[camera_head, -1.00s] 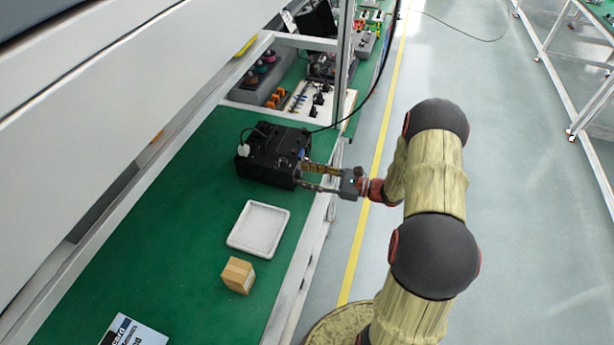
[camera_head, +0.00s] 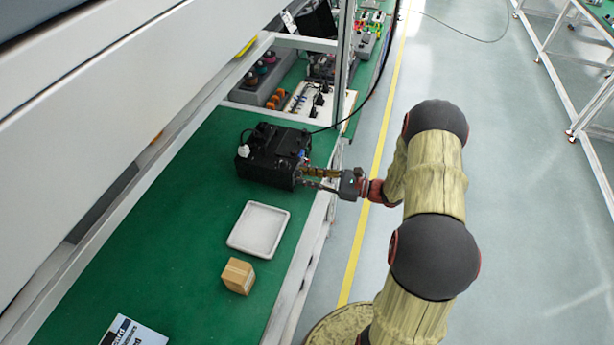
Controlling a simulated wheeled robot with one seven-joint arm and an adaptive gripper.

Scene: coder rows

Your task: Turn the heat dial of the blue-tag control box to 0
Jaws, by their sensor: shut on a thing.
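The black control box (camera_head: 264,158) sits on the green bench, with a white plug and a black cable at its left side. A small blue spot (camera_head: 302,154) shows on its right end, likely the blue tag. My gripper (camera_head: 306,178) reaches in from the right, level with the box's right face. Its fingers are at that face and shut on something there. The heat dial is hidden between the fingers and the box, so its setting cannot be read.
A white tray (camera_head: 236,243) and a small cardboard box (camera_head: 238,275) lie on the bench in front. A printed card (camera_head: 134,332) is at the near edge. A metal post (camera_head: 342,65) rises behind the gripper. A grey block with knobs (camera_head: 262,82) stands farther back.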

